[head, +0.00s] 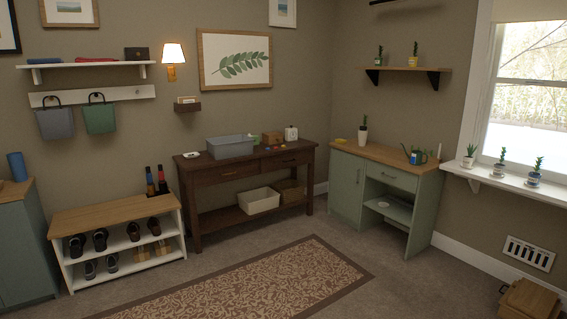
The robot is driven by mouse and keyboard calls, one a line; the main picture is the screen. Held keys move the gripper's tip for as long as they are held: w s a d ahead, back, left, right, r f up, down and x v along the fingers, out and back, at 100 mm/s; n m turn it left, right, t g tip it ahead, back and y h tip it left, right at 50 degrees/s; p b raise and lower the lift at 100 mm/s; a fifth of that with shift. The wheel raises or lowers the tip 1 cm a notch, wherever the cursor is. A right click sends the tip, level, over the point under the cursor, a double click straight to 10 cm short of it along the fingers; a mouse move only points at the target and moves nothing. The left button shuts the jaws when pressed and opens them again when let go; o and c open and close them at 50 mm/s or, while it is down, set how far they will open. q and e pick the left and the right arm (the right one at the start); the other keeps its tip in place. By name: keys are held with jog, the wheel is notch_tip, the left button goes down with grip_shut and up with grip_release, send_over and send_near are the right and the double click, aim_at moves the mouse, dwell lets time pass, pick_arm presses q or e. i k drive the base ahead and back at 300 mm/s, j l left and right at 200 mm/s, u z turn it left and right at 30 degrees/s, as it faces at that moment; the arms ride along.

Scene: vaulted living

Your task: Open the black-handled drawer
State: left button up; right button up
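A sage-green desk (348,185) with a wooden top stands in the right corner. It has a closed drawer (391,177) with a small dark handle, above an open bay with a shelf. A dark wooden console table (196,210) stands left of it against the back wall. Its left drawer (240,171) and right drawer (288,161) are both closed. The left one has a brass-looking pull; the right pull is too small to tell its colour. Neither of my grippers is in view.
A patterned rug (250,285) lies on the open carpet before the console. A shoe bench (120,205) stands left. A watering can (416,157) and a potted plant (363,130) are on the desk. A wooden box (528,300) sits at lower right.

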aim_at(268, 164)
jog(key=i+u, duration=0.25)
jog(key=i, duration=3.2)
